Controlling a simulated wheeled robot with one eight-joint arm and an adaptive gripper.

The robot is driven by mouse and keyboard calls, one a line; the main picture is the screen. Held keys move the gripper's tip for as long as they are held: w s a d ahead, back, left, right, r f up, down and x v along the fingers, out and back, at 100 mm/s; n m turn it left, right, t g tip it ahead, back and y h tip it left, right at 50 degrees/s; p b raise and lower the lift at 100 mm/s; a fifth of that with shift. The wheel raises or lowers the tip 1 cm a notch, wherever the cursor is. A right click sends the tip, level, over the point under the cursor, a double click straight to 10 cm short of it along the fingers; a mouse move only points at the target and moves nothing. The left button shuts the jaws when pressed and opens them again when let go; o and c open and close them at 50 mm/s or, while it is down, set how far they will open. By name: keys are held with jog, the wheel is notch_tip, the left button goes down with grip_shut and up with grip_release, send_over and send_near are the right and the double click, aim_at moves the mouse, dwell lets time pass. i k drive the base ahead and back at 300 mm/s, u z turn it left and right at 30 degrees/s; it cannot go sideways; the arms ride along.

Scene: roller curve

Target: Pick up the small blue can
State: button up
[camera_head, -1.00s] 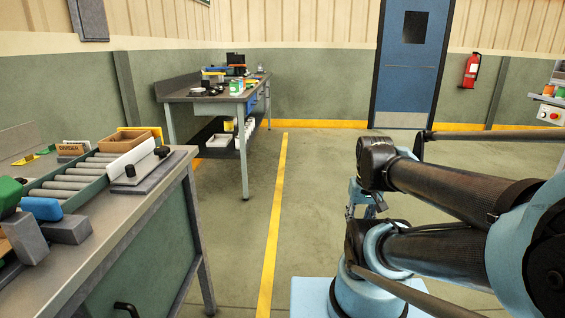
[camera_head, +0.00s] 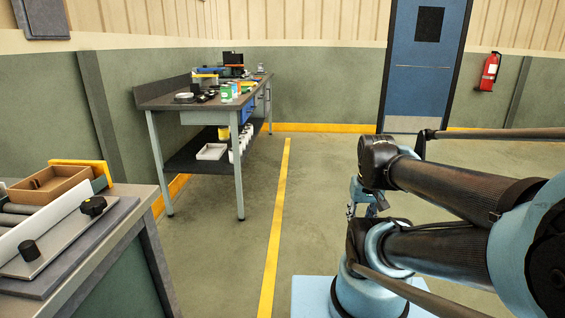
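Several small cans stand near the front edge of the far workbench. One is green and white (camera_head: 226,93), and one beside it looks teal or bluish (camera_head: 235,88). They are too small for me to tell which is the small blue can. My arm is folded at the right of the view. What seems to be my gripper (camera_head: 358,196) hangs below the arm's front joint, partly hidden by the arm. It is well apart from the cans, across open floor. I cannot see whether its fingers are open or shut.
The far workbench (camera_head: 157,101) has a lower shelf with a white tray (camera_head: 212,151) and bottles. A nearer bench with rollers and a cardboard box (camera_head: 50,186) fills the lower left. Floor along the yellow line (camera_head: 275,215) is clear. A blue door (camera_head: 425,65) stands behind.

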aim_at(234, 84)
jog(key=u, duration=0.1)
jog(key=i, duration=1.05)
jog(key=u, duration=0.3)
jog(key=i, duration=1.85)
jog(key=u, duration=0.25)
